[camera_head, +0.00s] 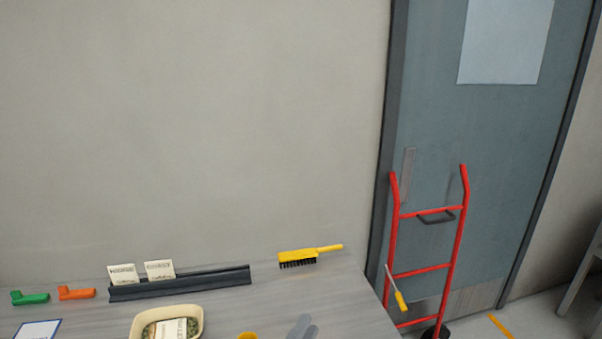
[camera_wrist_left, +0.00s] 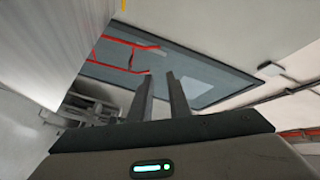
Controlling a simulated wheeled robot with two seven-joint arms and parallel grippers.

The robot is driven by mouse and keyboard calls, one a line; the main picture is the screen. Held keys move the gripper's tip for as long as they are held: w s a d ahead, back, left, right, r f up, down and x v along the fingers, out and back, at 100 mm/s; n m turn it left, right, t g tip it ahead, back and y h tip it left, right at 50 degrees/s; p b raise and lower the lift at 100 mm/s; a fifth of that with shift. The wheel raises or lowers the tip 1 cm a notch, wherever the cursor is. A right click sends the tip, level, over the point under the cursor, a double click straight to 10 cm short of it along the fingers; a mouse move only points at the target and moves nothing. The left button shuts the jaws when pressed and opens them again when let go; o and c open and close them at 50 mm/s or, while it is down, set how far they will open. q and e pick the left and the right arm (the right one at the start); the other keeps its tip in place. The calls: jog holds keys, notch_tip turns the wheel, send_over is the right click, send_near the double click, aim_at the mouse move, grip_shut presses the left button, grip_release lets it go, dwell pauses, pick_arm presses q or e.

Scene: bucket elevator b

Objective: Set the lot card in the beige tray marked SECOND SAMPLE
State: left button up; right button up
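Two cream cards with small print stand in a dark slotted rack (camera_head: 180,290) on the table: a left card (camera_head: 122,273) and a right card (camera_head: 159,269). Their print is too small to read, so I cannot tell which is the lot card. A beige tray (camera_head: 199,318) at the bottom edge holds green-brown material and a pale card or label (camera_head: 171,328); no SECOND SAMPLE marking is legible. My right gripper is out of view.
Green (camera_head: 30,298) and orange (camera_head: 76,293) items lie left of the rack. A yellow brush (camera_head: 309,254) lies at the back right, and a yellow object (camera_head: 247,336) is partly cut off. A blue-edged sheet (camera_head: 37,330) lies front left. A red hand truck (camera_head: 424,271) stands by the door.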

pick_arm(q)
jog(key=s+a+f+n+g+y, duration=0.3)
jog(key=s+a+f+n, duration=0.15)
jog(key=a+f, duration=0.3)
jog(key=s+a+f+n+g+y, duration=0.35)
jog(key=a+f+n, duration=0.2)
jog(key=f, duration=0.25)
jog(key=s+a+f+n+g, duration=0.2)
jog(key=s+a+f, duration=0.15)
jog(key=s, duration=0.35)
jog(key=s+a+f+n+g, duration=0.1)
jog(key=s+a+f+g, duration=0.2)
jog(key=s, duration=0.4)
jog(key=s+a+f+n+g, duration=0.2)
jog(key=s+a, duration=0.2)
jog(key=s, duration=0.3)
notch_tip(320, 180, down, 29)
jog(key=g+b, duration=0.1)
jog(key=b, duration=0.2)
jog(key=s+a+f+g+b, duration=0.1)
jog(key=s+a+f+b, duration=0.1)
jog(key=s+f, duration=1.7)
jog(key=shift+a+f+y+b, duration=0.35)
jog(key=shift+a+f, duration=0.1)
jog(key=shift+f, duration=1.55)
